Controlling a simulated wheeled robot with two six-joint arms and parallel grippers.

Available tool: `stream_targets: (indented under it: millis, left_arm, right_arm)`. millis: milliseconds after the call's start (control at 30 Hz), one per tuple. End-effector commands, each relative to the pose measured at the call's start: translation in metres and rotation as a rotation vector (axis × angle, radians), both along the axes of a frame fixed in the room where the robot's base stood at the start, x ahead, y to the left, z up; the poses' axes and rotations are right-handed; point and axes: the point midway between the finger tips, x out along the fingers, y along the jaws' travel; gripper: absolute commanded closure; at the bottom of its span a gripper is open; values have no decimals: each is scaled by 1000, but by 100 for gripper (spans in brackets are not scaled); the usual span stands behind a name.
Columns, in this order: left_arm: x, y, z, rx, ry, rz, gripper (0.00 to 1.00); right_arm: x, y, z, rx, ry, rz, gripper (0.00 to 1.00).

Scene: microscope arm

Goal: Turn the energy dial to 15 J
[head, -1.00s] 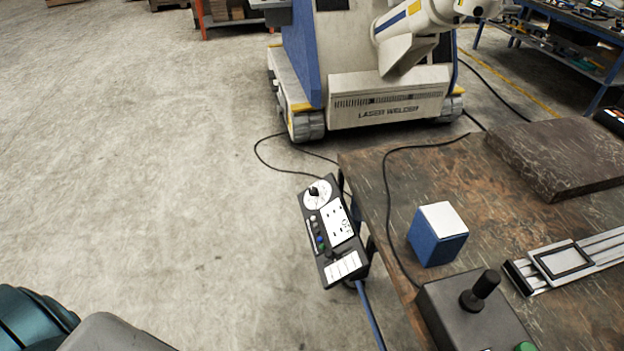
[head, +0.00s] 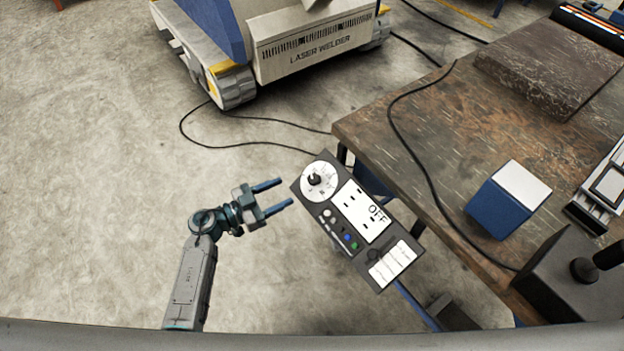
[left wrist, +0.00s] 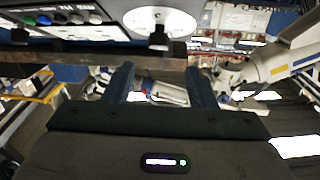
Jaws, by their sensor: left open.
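The energy dial (head: 316,178) is a black knob on a round white scale at the top of a dark control panel (head: 337,240). The panel's display (head: 377,212) reads OFF. My left gripper (head: 287,193) is open and empty just left of the dial, its fingers pointing at the panel, apart from the knob in the head view. In the left wrist view the white dial scale (left wrist: 150,18) shows upside down at the top, with the black knob (left wrist: 159,38) beyond the open fingers (left wrist: 158,85). The scale's marks are too small to read. My right gripper is not in view.
The panel hangs beside a brown worktable (head: 440,170) bearing a blue-and-white box (head: 505,200), a dark slab (head: 555,68) and a joystick box (head: 575,275). A black cable (head: 415,150) crosses the table. The laser welder (head: 310,45) stands behind. Floor at left is clear.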

Motion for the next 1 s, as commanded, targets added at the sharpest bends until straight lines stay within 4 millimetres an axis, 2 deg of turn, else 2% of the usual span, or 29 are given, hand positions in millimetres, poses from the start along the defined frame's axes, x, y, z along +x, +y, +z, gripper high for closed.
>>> stream_targets:
  millis: [500, 700, 1000]
  left_arm:
    - [43, -76, 1, -3, 1, 1, 49]
    - [51, -89, 1, -2, 1, 1, 49]
    - [51, -90, 0, -1, 1, 1, 51]
  right_arm:
    - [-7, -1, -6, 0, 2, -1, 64]
    - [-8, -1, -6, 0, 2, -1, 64]
    - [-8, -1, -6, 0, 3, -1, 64]
